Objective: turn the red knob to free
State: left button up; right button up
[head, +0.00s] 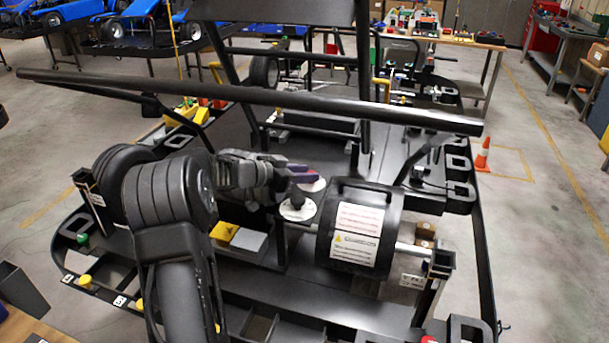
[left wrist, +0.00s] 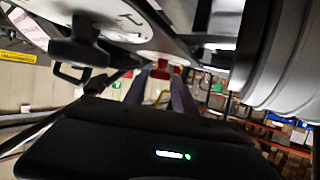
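My left gripper (head: 308,172) reaches in from the left over the rear of the black kart stand, beside two round white dials. Its purple fingers point right, above the farther white dial (head: 315,186). In the left wrist view its two fingers (left wrist: 160,90) stand apart, with a gap between them. A small red piece (left wrist: 160,66), possibly the red knob, shows near the fingertips; I cannot tell whether they touch it. In the head view the fingers largely cover that spot. The nearer white dial (head: 298,209) carries a dark knob. My right gripper is out of view.
A black drum (head: 358,232) with white labels stands just right of the dials. A long black bar (head: 250,98) crosses above the gripper. An orange cone (head: 482,155) stands on the floor at right.

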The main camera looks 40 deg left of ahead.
pick_arm(q)
jog(key=o, duration=0.3)
jog(key=shift+f, duration=0.15)
jog(key=shift+o, duration=0.2)
jog(key=shift+s, duration=0.1)
jog(key=b+v, duration=0.1)
jog(key=v, duration=0.6)
jog(key=shift+s, duration=0.35)
